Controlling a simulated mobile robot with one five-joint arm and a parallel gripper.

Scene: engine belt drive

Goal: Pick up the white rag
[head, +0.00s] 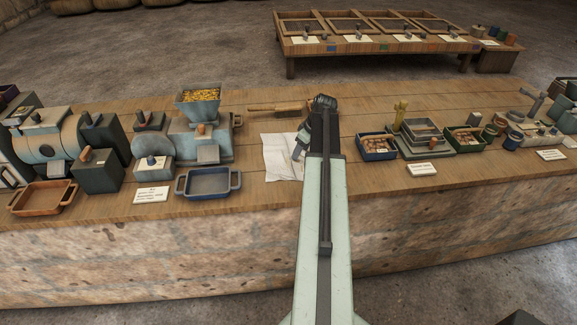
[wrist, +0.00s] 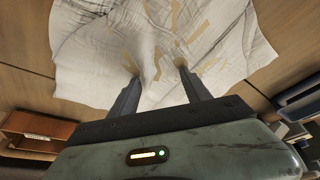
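The white rag (head: 277,158) lies spread on the wooden counter near its middle, partly hidden behind my arm in the head view. In the wrist view the rag (wrist: 90,50) fills the upper part, creased and with tan patches. A fold of it rises between my fingers. My gripper (wrist: 156,68) is over the rag with its two fingers apart, one on each side of the raised fold. I cannot tell whether the fingertips touch the cloth. In the head view my gripper (head: 299,147) is at the rag's right side.
A blue-grey tray (head: 208,183) and a grinder with a filled hopper (head: 198,103) stand left of the rag. A wooden-handled tool (head: 277,107) lies behind it. A blue bin (head: 377,148) stands to the right. Bare counter (head: 270,198) shows in front.

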